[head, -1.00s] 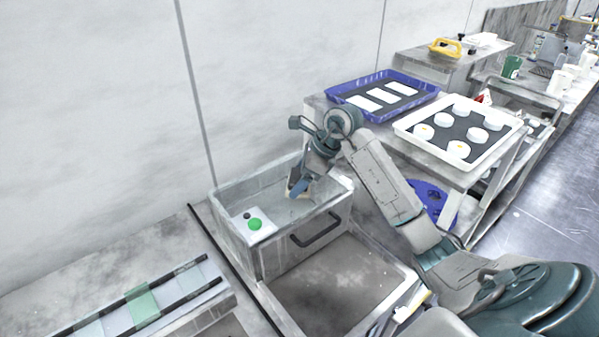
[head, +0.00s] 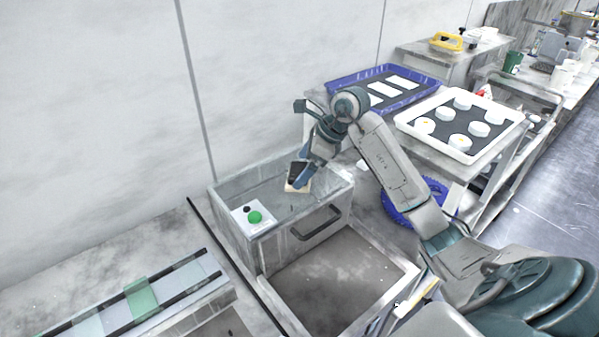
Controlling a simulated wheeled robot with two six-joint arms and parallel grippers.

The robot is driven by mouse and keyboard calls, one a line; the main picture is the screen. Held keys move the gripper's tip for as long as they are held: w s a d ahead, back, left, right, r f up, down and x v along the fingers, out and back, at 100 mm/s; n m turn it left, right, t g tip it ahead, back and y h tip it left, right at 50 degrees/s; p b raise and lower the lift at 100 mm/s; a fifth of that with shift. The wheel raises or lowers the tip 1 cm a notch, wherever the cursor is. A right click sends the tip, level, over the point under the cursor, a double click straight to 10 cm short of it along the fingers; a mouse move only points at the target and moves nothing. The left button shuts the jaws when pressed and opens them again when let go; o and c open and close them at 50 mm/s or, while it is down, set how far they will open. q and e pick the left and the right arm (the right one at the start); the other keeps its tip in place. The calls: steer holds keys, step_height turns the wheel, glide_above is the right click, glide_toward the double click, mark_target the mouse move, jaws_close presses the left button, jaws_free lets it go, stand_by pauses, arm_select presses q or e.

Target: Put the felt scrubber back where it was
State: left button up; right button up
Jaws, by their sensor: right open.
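The felt scrubber (head: 297,184), a small block with a dark top and a beige lower edge, is on the grey metal box (head: 330,188), toward the right part of its top. My right gripper (head: 303,176) comes down over the box from the upper right. It is open, with its blue-grey fingers at the scrubber and partly hiding it. I cannot tell whether the fingers touch it. My left gripper is not in view.
A white plate with a green button (head: 255,217) is on the box's left part; a dark handle (head: 316,223) is on its front. A blue tray (head: 420,92) and a white tray with white discs (head: 463,153) stand to the right. The wall is close behind.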

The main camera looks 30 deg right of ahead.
steer(key=b+v, duration=0.2)
steer(key=v, duration=0.7)
steer(key=shift+r+b, duration=0.25)
steer(key=shift+b, duration=0.05)
steer(key=shift+d, duration=0.1)
